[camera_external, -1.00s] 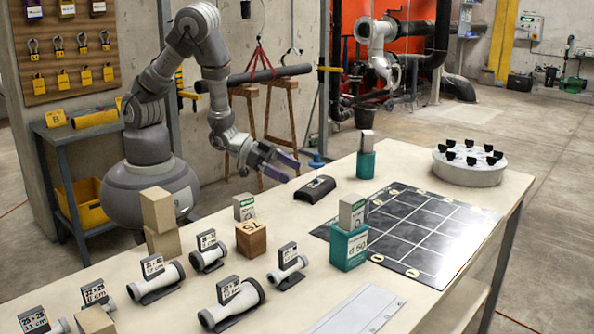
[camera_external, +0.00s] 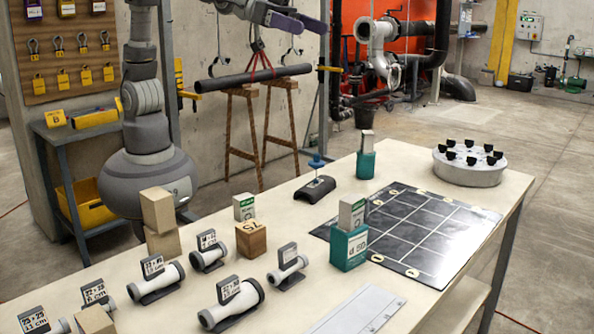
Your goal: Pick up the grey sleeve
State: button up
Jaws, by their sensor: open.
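My gripper (camera_external: 305,22) is open and empty, raised at the top of the view, well above and behind the table. Several pale grey-white pipe sleeves lie on dark cradles on the left part of the table, each with an upright dark label tag. One sleeve (camera_external: 232,305) is at the front, one (camera_external: 157,280) is left of it, one (camera_external: 208,257) is further back, and a thinner one (camera_external: 288,270) is to the right. More stand partly cut off at the lower left. I cannot tell which one is the grey sleeve. My gripper touches none.
A black gridded mat (camera_external: 420,228) covers the table's right side. A round grey holder (camera_external: 469,168) with black knobs stands behind it. Teal blocks (camera_external: 349,249), wooden blocks (camera_external: 251,238) and a black saddle with a blue knob (camera_external: 315,188) stand between. A dark pipe (camera_external: 252,78) hangs over trestles.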

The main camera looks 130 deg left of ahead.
jog(key=s+d+r+m+h, duration=0.1)
jog(key=s+d+r, duration=0.3)
jog(key=s+r, duration=0.3)
jog(key=s+d+r+m+t+h, duration=0.1)
jog(key=s+d+r, duration=0.4)
jog(key=r, duration=1.1)
jog(key=v, duration=0.3)
jog(key=shift+s, duration=0.2)
jog(key=shift+s+d+r+m, duration=0.1)
jog(key=shift+s+r+m, duration=0.05)
jog(key=shift+s+r, duration=0.2)
jog(key=shift+s+d+r+m, duration=0.15)
jog(key=shift+s+r, duration=0.05)
jog(key=shift+s, duration=0.2)
jog(key=c, duration=0.5)
jog(key=shift+w, duration=0.1)
jog(key=shift+f, duration=0.1)
